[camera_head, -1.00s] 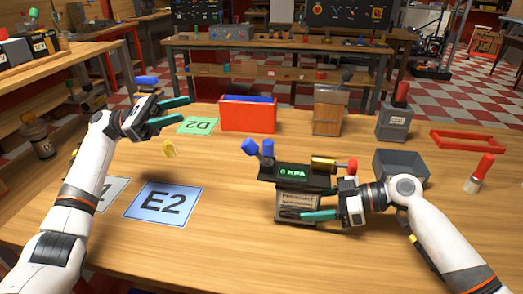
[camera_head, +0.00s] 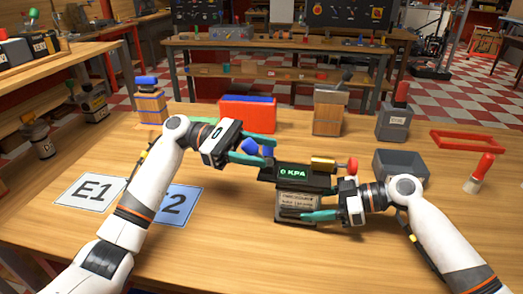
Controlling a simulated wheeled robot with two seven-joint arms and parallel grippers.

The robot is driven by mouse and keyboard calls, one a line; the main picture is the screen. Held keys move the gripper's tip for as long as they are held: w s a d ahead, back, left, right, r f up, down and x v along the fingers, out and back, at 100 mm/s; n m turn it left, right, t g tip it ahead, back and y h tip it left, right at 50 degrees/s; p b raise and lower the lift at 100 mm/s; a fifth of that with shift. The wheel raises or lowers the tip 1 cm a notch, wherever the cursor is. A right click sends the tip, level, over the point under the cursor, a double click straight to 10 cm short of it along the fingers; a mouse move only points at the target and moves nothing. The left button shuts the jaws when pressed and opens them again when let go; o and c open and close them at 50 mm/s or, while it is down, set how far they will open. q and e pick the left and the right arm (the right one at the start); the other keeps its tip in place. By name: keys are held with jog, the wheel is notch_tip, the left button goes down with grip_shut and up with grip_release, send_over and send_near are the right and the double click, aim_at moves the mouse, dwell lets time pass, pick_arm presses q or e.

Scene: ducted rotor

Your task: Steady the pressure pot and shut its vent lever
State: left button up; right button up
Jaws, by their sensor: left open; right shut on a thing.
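The pressure pot (camera_head: 297,200) is a dark box with a pale label and a lit green display reading 0 KPA. It stands upright on the table right of centre. A brass cylinder (camera_head: 324,163) with a red knob is on its top right. The blue-ended vent lever (camera_head: 250,146) sticks up at its top left, partly hidden by my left gripper. My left gripper (camera_head: 268,151) is open, with its green fingers on either side of the blue parts; I cannot tell whether they touch. My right gripper (camera_head: 308,215) is shut on the pot's lower body.
A red bin (camera_head: 247,117) and a wooden box (camera_head: 329,112) stand behind the pot. Mats E1 (camera_head: 91,190) and E2 (camera_head: 180,204) lie left, partly under my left arm.

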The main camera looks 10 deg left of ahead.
pick_arm(q)
jog(key=shift+s+d, duration=0.1)
jog(key=shift+d, duration=0.35)
grip_shut()
